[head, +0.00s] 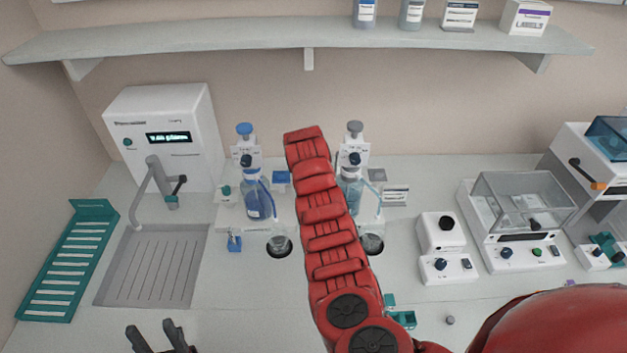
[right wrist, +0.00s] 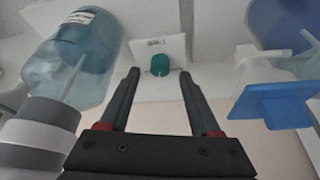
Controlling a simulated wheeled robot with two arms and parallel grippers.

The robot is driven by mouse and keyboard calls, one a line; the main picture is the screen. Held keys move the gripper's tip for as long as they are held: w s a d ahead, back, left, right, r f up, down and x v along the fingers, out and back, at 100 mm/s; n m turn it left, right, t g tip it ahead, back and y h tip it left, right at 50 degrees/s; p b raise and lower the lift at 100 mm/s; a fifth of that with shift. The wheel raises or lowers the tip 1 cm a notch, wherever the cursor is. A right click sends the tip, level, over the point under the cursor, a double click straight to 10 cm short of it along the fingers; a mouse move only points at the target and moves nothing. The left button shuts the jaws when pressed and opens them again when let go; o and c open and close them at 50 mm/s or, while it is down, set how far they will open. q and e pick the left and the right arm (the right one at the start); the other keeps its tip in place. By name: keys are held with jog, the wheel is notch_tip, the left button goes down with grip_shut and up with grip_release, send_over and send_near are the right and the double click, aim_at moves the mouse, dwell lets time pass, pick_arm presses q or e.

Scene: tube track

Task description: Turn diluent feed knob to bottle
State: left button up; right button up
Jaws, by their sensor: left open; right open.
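A teal knob (right wrist: 160,65) on a white labelled panel (right wrist: 150,46) shows in the right wrist view. My right gripper (right wrist: 158,73) is open, with its fingertips on either side of the knob in the picture; I cannot tell if they touch it. A clear blue bottle (right wrist: 75,62) is at the left there. In the head view my red right arm covers that gripper and the knob area left of the right bottle (head: 350,190). Another teal knob (head: 226,190) is beside the left bottle (head: 257,197). My left gripper (head: 154,337) is open and empty at the bottom left.
A blue block (right wrist: 275,104) is right of the right gripper in the wrist view. In the head view, a sink (head: 150,270) with a tap (head: 158,190) and a green rack (head: 68,262) are at left. Boxes with knobs (head: 446,232) stand at right. A shelf (head: 250,36) runs above.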

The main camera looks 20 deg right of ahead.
jog(key=shift+w+d+f, duration=0.15)
jog(key=shift+w+f, duration=0.05)
jog(key=shift+f, duration=0.05)
jog(key=shift+p+x, duration=0.3)
jog(key=shift+x, duration=0.7)
grip_shut()
